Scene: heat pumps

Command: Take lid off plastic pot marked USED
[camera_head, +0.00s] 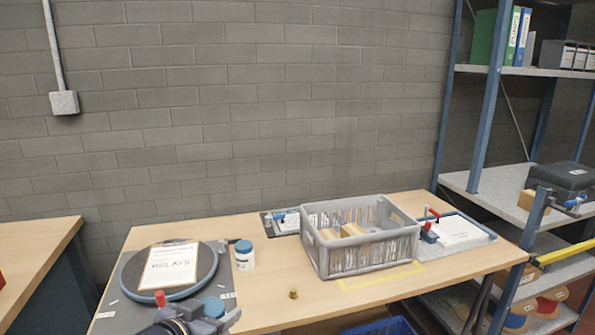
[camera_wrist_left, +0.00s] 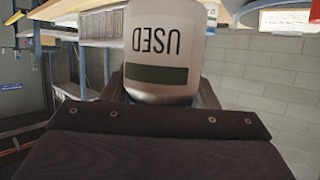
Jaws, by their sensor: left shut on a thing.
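The white plastic pot marked USED (camera_wrist_left: 165,50) fills the upper middle of the left wrist view, its lettering upside down there, with a dark green band. My left gripper (camera_head: 205,318) is shut on it, with dark fingers on either side of the pot in the wrist view. In the head view a round blue lid (camera_head: 213,306) shows at the gripper, at the bottom edge; the pot's body is mostly hidden below it. A second white pot with a blue lid (camera_head: 244,256) stands on the table, its label too small to read. My right gripper is not in view.
A round dark tray (camera_head: 125,283) holds a card marked RELAYS (camera_head: 171,267) on a grey mat. A grey crate (camera_head: 320,258) with packets stands centre right. A small brass part (camera_head: 293,293) lies in front. Bare wood (camera_head: 270,312) is free around it.

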